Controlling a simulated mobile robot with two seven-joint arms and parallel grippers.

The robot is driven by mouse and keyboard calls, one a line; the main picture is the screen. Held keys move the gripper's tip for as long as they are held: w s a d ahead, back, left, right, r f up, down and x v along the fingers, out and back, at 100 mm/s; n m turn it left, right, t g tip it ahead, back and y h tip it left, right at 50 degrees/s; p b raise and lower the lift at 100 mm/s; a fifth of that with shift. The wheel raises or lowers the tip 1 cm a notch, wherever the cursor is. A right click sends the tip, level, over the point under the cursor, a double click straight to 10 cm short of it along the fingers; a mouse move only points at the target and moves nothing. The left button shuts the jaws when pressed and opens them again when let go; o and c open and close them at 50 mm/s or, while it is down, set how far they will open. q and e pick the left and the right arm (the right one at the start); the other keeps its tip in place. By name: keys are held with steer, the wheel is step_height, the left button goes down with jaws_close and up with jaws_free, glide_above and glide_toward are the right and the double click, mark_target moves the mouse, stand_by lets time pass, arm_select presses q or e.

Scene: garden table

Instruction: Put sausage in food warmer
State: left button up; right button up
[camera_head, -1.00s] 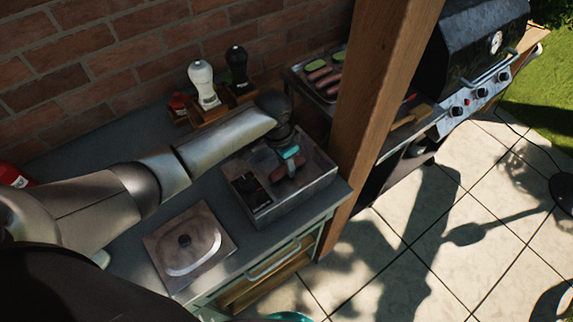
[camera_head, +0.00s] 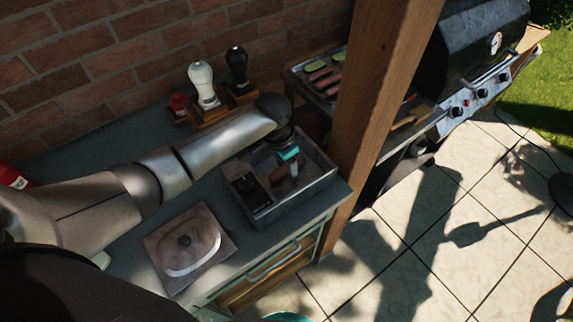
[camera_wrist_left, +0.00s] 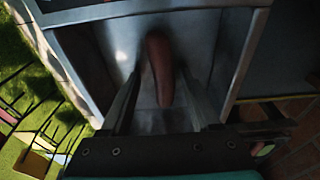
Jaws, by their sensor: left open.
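The food warmer (camera_head: 318,186) is an open metal box on the counter. Its lid (camera_head: 190,250) lies flat on the counter in front of it. My left gripper (camera_head: 284,168) reaches down into the warmer from above. In the left wrist view, a reddish-brown sausage (camera_wrist_left: 158,62) lies inside the metal compartment. The open fingers of my left gripper (camera_wrist_left: 160,88) are on either side of it, with gaps visible. In the head view the sausage is small and partly hidden by the gripper. My right gripper is not in view.
A wooden post (camera_head: 385,100) stands right beside the warmer. Behind it, a tray (camera_head: 300,85) holds several more sausages and green slices. A white shaker (camera_head: 202,85) and a black shaker (camera_head: 238,70) stand in wooden holders by the brick wall. A grill (camera_head: 470,60) is beyond the post.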

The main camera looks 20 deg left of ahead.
mark_target(281, 172)
arm_select(q)
step_height(281, 172, up, 12)
steer(key=s+a+p, duration=0.1)
steer(key=shift+s+p, duration=0.2)
steer(key=shift+p, duration=0.15)
